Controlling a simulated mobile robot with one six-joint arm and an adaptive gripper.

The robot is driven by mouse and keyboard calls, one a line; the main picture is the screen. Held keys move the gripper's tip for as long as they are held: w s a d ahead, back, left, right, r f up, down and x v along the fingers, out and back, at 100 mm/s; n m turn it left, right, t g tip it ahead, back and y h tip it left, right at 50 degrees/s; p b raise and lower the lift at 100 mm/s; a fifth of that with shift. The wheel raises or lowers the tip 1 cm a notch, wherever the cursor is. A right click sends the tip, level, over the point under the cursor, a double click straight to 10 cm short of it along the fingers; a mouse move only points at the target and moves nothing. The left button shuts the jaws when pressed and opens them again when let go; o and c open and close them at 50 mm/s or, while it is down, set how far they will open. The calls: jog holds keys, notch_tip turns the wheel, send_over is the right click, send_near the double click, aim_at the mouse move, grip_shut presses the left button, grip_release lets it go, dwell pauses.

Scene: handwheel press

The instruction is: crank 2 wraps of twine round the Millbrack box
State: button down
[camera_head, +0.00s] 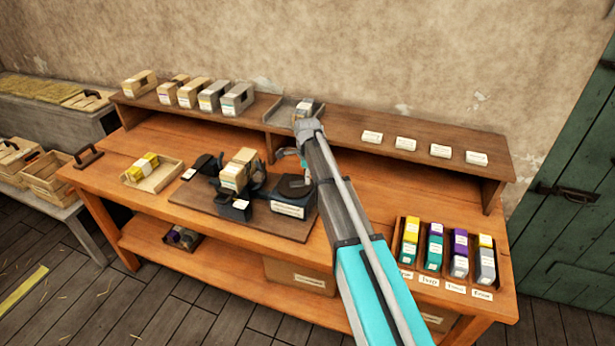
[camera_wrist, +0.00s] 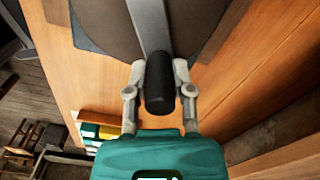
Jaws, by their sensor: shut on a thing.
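A tan box with a pale label (camera_head: 237,172) sits in the dark press (camera_head: 240,205) on the bench; I cannot read the name on it. In the wrist view the wheel (camera_wrist: 112,28) carries a grey crank arm (camera_wrist: 150,25) ending in a black handle (camera_wrist: 160,85). My gripper (camera_wrist: 160,82) is shut on this handle, one finger on each side. In the head view my gripper (camera_head: 291,155) is small and partly hidden by my arm. I cannot make out twine round the box.
Several boxes (camera_head: 198,92) stand on the raised shelf (camera_head: 345,118) behind. Blank-looking cards (camera_head: 405,144) lie on its right part. A wooden tray (camera_head: 155,178) with a yellow item is left of the press. Coloured blocks (camera_head: 435,245) fill a rack at the right front.

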jog(key=shift+c, duration=2.4)
grip_release()
jog(key=shift+w+n, duration=0.15)
jog(key=shift+n, duration=0.15)
